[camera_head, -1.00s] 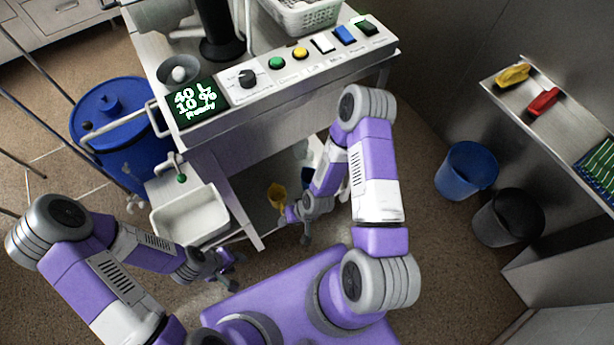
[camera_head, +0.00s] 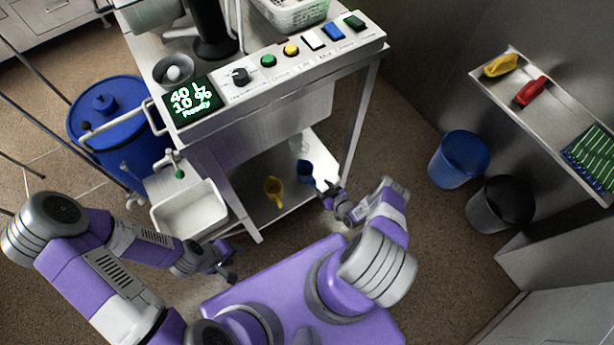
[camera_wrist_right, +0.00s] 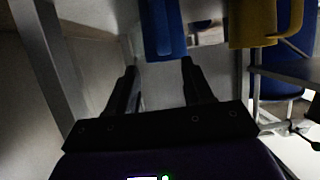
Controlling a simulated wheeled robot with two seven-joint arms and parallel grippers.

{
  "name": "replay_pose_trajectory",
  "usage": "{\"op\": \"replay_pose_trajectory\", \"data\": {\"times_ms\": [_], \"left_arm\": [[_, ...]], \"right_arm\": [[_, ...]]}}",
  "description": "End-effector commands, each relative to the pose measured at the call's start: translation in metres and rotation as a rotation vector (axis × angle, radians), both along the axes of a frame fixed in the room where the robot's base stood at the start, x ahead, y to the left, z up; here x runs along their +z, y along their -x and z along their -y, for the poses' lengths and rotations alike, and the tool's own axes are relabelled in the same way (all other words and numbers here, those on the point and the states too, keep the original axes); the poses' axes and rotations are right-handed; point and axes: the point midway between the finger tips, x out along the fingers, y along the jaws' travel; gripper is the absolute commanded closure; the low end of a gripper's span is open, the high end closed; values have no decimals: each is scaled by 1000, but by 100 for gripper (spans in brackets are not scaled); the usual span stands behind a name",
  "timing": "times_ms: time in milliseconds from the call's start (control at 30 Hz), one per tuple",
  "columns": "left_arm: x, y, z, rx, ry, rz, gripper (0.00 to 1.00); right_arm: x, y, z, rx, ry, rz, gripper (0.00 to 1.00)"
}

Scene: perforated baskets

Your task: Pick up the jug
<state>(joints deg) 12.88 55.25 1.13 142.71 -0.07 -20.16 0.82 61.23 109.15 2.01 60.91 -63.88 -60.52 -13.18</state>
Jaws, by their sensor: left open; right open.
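A blue jug (camera_head: 306,173) and a yellow jug (camera_head: 274,190) stand on the lower metal shelf (camera_head: 262,212) under the machine. A pale, clear vessel (camera_head: 299,143) stands behind them, too small to make out. My right gripper (camera_head: 335,197) is open, just right of the blue jug. In the right wrist view, the blue jug (camera_wrist_right: 163,30) is beyond and roughly between the open fingers (camera_wrist_right: 158,68), apart from them; the yellow jug (camera_wrist_right: 252,22) is at upper right. Both tops are cut off there. My left gripper (camera_head: 228,262) is open and empty near the sink.
A white sink (camera_head: 190,210) is left of the shelf, with a blue drum (camera_head: 110,115) beyond. Table legs (camera_head: 362,115) flank the shelf. Blue (camera_head: 458,160) and black bins (camera_head: 500,205) stand at right. A wall shelf (camera_head: 540,120) holds yellow and red items. Floor between is clear.

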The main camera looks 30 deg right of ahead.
Motion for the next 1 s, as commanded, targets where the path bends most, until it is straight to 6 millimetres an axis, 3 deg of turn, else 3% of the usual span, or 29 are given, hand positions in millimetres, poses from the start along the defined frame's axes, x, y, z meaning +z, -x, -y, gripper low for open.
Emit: {"op": "replay_pose_trajectory", "data": {"times_ms": [400, 700, 1000], "left_arm": [[-26, 0, 0, 0, 0, 0, 57], [-26, 0, 0, 0, 0, 0, 57], [-26, 0, 0, 0, 0, 0, 57]], "right_arm": [[-22, -51, -13, 0, -2, -1, 49], [-21, -56, -13, 0, -3, -3, 49], [-21, -56, -13, 0, -3, -3, 93]]}}
